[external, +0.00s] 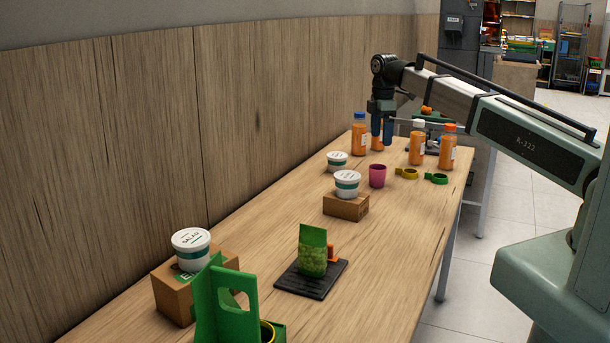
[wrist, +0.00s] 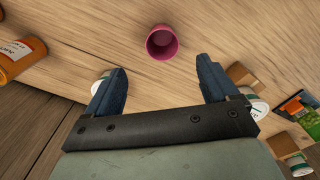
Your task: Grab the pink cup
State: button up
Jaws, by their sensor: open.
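The pink cup (external: 377,176) stands upright on the wooden table in the external view, just right of a white tub on a small cardboard box. In the wrist view the pink cup (wrist: 162,42) shows from above, its open mouth visible, beyond the fingertips and roughly centred between them. My gripper (external: 382,138) points down above the far part of the table, near the orange bottles. In the wrist view my gripper (wrist: 162,78) has its two blue fingers wide apart with nothing between them. It is apart from the cup.
Orange juice bottles (external: 417,143) stand behind the cup. A yellow ring (external: 406,174) and a green ring (external: 436,179) lie to its right. White tubs (external: 347,182) stand to its left. A green bag (external: 312,252) on a black tray is nearer. Bare table lies in front of the cup.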

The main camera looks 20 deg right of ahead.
aim_at(377, 175)
notch_tip(377, 175, down, 8)
jog(key=shift+a+f, duration=0.1)
jog(key=shift+f, duration=0.15)
jog(key=shift+s+a+f, duration=0.1)
jog(key=shift+f, duration=1.25)
jog(key=shift+a+f, duration=0.1)
jog(key=shift+f, duration=1.25)
jog(key=c, duration=1)
jog(key=shift+r, duration=0.1)
jog(key=shift+c, duration=0.2)
